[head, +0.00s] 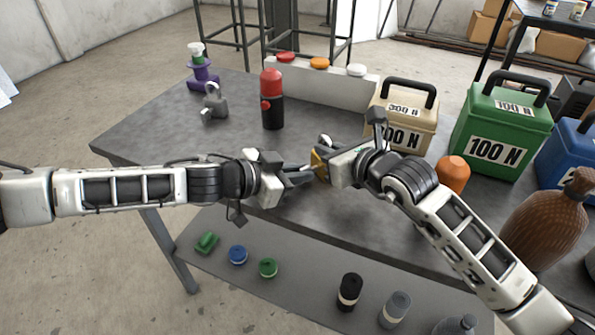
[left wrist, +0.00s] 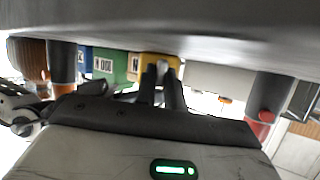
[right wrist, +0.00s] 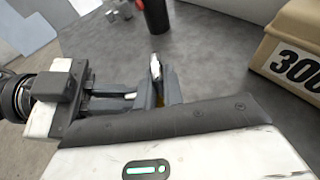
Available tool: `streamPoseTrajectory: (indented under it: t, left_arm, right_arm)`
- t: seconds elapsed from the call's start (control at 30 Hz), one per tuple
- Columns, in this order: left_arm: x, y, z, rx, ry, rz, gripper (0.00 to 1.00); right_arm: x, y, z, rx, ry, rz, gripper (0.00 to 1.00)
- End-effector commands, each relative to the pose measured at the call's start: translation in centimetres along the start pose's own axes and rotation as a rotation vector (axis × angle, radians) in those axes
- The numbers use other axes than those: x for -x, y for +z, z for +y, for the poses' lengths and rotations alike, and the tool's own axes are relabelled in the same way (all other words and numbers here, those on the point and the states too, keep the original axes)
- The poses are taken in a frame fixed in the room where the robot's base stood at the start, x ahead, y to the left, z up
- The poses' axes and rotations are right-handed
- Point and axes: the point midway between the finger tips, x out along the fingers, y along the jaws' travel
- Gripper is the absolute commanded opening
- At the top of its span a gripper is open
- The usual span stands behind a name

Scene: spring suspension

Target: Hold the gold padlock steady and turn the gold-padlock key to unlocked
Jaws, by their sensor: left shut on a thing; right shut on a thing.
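The gold padlock (head: 318,164) is small in the head view, between my two grippers above the table. My right gripper (head: 324,161) is shut on it. In the right wrist view a bright silver shackle (right wrist: 155,67) stands up between the right fingertips, with a sliver of gold body (right wrist: 160,99) below. My left gripper (head: 308,174) comes in from the left and is shut at the padlock's side, on the key by its position.
A grey padlock (head: 214,103), a purple object (head: 203,74) and a red-black cylinder (head: 272,100) stand further back on the grey table (head: 150,125). Beige (head: 411,112) and green (head: 503,128) weights stand right. A lower shelf (head: 310,300) holds several small items.

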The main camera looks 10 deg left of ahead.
Motion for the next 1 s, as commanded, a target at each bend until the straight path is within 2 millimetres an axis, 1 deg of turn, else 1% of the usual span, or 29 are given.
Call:
streamPoseTrajectory:
  t: [0.2,0.3,0.4,0.63,0.67,0.7,0.73,1.0]
  left_arm:
    - [0.01,0.18,0.33,-0.214,-0.09,-0.001,0.0]
    - [0.02,0.15,0.28,-0.277,-0.116,-0.002,0.0]
    - [0.04,0.1,0.21,-0.302,-0.127,-0.002,0.0]
    - [0.05,0.07,0.17,-0.302,-0.127,-0.002,0.0]
    - [0.05,0.07,0.17,-0.301,-0.127,-0.002,0.16]
    - [0.05,0.07,0.16,-0.301,-0.127,-0.002,0.27]
    - [0.05,0.07,0.16,-0.301,-0.127,-0.002,0.33]
    - [0.08,0.06,0.22,-0.299,-0.125,-0.001,0.33]
  right_arm:
    - [0.0,-0.08,0.0,0.0,0.0,0.002,0.0]
    - [0.0,-0.08,-0.01,-0.001,0.0,0.002,0.0]
    - [0.0,-0.09,-0.02,-0.001,0.0,0.002,0.0]
    - [0.0,-0.09,-0.04,0.0,-0.001,0.002,0.0]
    - [0.0,-0.09,-0.04,0.0,-0.001,0.002,0.0]
    - [0.0,-0.1,-0.04,0.0,-0.001,0.003,0.0]
    - [0.0,-0.1,-0.04,0.0,-0.001,0.003,0.0]
    - [0.0,-0.1,-0.03,0.0,-0.001,0.002,0.0]
